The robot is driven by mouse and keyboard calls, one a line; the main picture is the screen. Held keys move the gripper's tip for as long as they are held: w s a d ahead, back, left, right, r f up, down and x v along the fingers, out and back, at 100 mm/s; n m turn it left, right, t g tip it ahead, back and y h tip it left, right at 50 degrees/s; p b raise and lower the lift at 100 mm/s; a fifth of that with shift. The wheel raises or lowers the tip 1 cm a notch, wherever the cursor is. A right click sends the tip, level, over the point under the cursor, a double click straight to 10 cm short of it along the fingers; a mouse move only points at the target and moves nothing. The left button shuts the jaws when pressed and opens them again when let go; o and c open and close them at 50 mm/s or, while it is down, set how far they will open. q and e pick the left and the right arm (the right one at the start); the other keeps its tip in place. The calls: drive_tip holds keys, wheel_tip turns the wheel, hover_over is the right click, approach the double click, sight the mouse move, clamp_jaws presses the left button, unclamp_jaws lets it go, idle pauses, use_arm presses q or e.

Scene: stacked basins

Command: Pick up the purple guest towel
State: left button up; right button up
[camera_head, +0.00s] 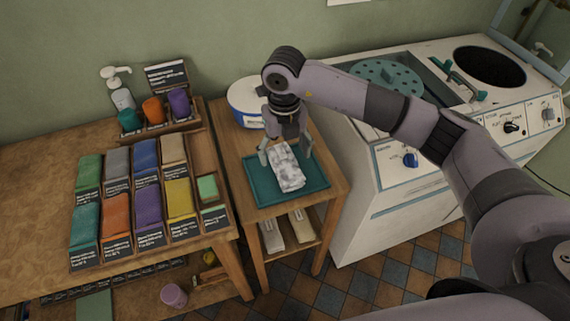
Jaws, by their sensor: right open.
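Several purple cloths show: a rolled one (179,103) at the right of the small back rack, a folded one (149,206) in the front row of the sorting rack, and a roll-like purple item (174,295) low under the table. The labels are too small to read, so I cannot tell which is the guest towel. My right gripper (286,150) is open over the teal tray (258,193), its fingers either side of the far end of a folded grey-white patterned cloth (286,169). Contact is unclear. My left gripper is out of view.
The sorting rack (232,218) holds folded cloths in several colours. A pump bottle (120,90) stands behind it. A blue-and-white tub (240,100) is behind the tray. A white washing machine (365,215) stands at the right. The wooden table's left side (35,170) is clear.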

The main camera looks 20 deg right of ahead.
sight(285, 161)
wheel_tip(285, 161, down, 5)
drive_tip(key=shift+p, duration=0.45)
drive_tip(key=c, duration=1.4)
drive_tip(key=shift+r, duration=0.15)
